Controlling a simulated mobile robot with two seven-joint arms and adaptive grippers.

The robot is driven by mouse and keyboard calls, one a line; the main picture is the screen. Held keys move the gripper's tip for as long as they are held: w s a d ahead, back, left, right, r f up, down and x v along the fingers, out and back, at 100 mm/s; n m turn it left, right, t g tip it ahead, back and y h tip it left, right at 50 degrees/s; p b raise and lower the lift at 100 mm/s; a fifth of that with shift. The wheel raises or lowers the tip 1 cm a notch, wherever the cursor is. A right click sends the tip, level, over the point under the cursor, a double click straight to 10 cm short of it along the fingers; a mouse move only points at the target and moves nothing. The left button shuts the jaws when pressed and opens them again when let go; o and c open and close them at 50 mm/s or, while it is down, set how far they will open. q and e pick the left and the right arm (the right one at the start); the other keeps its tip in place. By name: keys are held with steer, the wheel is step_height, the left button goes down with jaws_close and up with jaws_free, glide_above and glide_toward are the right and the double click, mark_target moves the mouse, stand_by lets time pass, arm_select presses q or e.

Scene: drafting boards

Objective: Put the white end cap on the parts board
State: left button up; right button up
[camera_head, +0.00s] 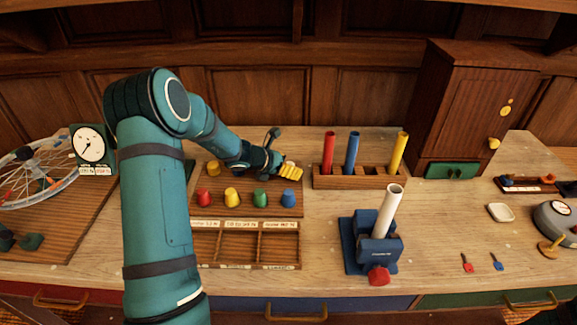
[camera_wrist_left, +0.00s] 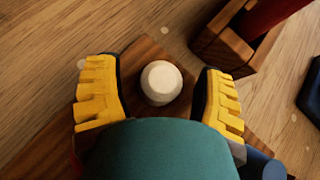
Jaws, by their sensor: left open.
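The white end cap (camera_wrist_left: 161,82) rests near a corner of the dark wooden parts board (camera_wrist_left: 141,52) in the left wrist view. My left gripper (camera_wrist_left: 160,95) is open, its yellow fingers on either side of the cap with a gap to each. In the head view the left gripper (camera_head: 290,171) is over the back right part of the parts board (camera_head: 274,206), and the white cap is hidden there. Red (camera_head: 203,197), yellow (camera_head: 232,197), green (camera_head: 260,198) and blue (camera_head: 289,198) caps stand along the board's front. My right gripper is out of view.
A tube rack (camera_head: 345,182) with red, blue and yellow tubes stands just right of the gripper. A white tube (camera_head: 389,208) stands in a blue fixture (camera_head: 357,262) at front right. A divided tray (camera_head: 245,266) lies in front of the board. A cabinet (camera_head: 455,110) stands behind.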

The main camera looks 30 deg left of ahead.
arm_select(q)
steer(key=shift+s+r, duration=0.1)
steer(key=shift+r, duration=0.15)
steer(key=p+v, duration=0.2)
steer(key=v, duration=0.8)
steer(key=shift+s+a+r, duration=0.1)
steer(key=shift+s, duration=0.1)
steer(key=shift+s+a+r, duration=0.2)
steer(key=shift+s+r, duration=0.1)
steer(key=shift+s, duration=0.2)
